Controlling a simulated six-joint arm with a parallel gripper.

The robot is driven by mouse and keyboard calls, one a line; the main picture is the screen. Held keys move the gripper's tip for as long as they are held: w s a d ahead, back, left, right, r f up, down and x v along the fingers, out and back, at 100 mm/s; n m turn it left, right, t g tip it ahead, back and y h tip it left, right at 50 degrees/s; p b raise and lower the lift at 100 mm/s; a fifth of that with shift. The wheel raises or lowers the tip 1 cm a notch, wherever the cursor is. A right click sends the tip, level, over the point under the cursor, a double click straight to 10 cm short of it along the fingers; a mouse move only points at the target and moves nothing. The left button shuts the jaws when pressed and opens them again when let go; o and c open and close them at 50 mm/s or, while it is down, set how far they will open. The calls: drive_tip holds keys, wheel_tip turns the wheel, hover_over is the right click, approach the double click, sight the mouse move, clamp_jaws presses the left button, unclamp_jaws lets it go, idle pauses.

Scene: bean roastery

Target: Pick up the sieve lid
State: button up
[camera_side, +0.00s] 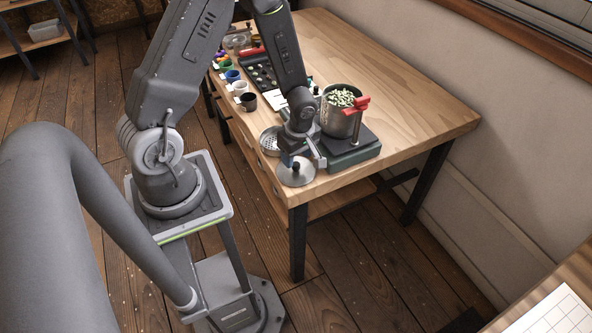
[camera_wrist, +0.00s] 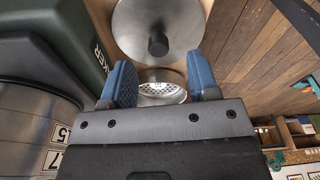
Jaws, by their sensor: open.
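The sieve lid, a round silver disc with a black knob, lies at the table's near corner in the side view (camera_side: 294,179). In the wrist view the lid (camera_wrist: 185,22) shows at the top, with its knob (camera_wrist: 158,44) facing me. My gripper (camera_side: 303,160) is over the lid's area, low above the table. In the wrist view its blue fingers (camera_wrist: 160,65) are wide apart with nothing held. The knob appears just beyond the fingertips, between their lines. The perforated sieve (camera_wrist: 162,91) shows between the fingers, and beside the lid in the side view (camera_side: 268,137).
A steel pot of green beans (camera_side: 342,117) with red clips stands on a dark green scale (camera_side: 352,156), close right of my gripper. Several small cups (camera_side: 241,88) and a black tray (camera_side: 262,75) lie farther back. The table's right side (camera_side: 425,110) is clear.

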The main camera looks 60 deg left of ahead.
sight(296, 164)
drive_tip(key=shift+a+f, duration=0.15)
drive_tip(key=shift+f, duration=0.85)
drive_tip(key=shift+a+f, duration=0.1)
drive_tip(key=shift+f, duration=0.85)
drive_tip(key=shift+w, duration=0.1)
drive_tip(key=shift+c, duration=0.2)
clamp_jaws()
drive_tip(key=shift+r, duration=0.1)
